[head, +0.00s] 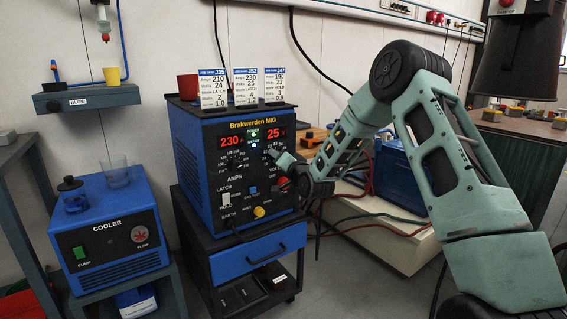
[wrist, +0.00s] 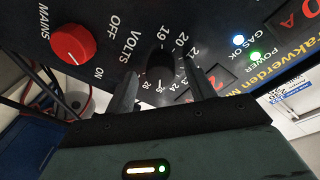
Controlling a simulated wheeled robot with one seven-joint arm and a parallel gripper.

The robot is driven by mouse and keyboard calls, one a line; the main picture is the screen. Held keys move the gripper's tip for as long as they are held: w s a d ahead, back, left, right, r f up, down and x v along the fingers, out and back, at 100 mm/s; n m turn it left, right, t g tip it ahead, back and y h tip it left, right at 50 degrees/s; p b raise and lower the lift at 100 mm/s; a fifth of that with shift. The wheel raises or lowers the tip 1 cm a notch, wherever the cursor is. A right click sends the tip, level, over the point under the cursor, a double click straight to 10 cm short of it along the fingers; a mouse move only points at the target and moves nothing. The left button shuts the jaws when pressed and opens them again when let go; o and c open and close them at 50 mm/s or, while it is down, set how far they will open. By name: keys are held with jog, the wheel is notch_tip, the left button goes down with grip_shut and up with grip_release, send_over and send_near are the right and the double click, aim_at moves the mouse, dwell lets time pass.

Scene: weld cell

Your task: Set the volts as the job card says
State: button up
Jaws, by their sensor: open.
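The blue and black Brakwerden MIG welder (head: 190,150) stands on a cart, with red displays reading about 230 A (head: 232,140) and 25 V (head: 276,134). The black volts knob (wrist: 160,66) shows in the wrist view inside a printed scale; my arm largely hides it in the head view. My gripper (head: 272,153) is open at the panel, its fingers (wrist: 163,72) on either side of the knob; contact is not visible. Three job cards stand on top: J35 (head: 213,88) with volts 24, J52 (head: 245,87) with volts 25, and J47 (head: 275,87) with volts 23.
The red mains switch (wrist: 74,44) is beside the volts knob. The amps knob (head: 237,162), latch switch (head: 225,199) and yellow socket (head: 259,212) are lower on the panel. A cooler (head: 110,240) stands left; cables trail at right.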

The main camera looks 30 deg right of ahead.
jog(key=s+a+p, duration=0.1)
jog(key=s, duration=1.6)
jog(key=shift+s+a+p, duration=0.2)
jog(key=shift+a+p, duration=0.1)
jog(key=shift+a, duration=0.05)
jog(key=s+a+f+n+g+y, duration=0.1)
jog(key=s+a+n+g+y, duration=0.15)
jog(key=a, duration=0.55)
jog(key=s+a+f+n+g+y, duration=0.1)
jog(key=s+a+n+g, duration=0.25)
jog(key=a, duration=0.45)
jog(key=s+a+f+n+g+y, duration=0.1)
jog(key=s+a+n+g+y, duration=0.2)
jog(key=a, duration=0.4)
jog(key=s+a+r+n+g+h, duration=0.15)
jog(key=s+a+n+g, duration=0.25)
jog(key=s, duration=0.7)
jog(key=s+a+n+g+h, duration=0.25)
jog(key=s+n+g, duration=0.25)
jog(key=s, duration=0.7)
notch_tip(320, 180, up, 26)
jog(key=p, duration=2.6)
jog(key=shift+s+a+r, duration=0.15)
jog(key=shift+s, duration=0.1)
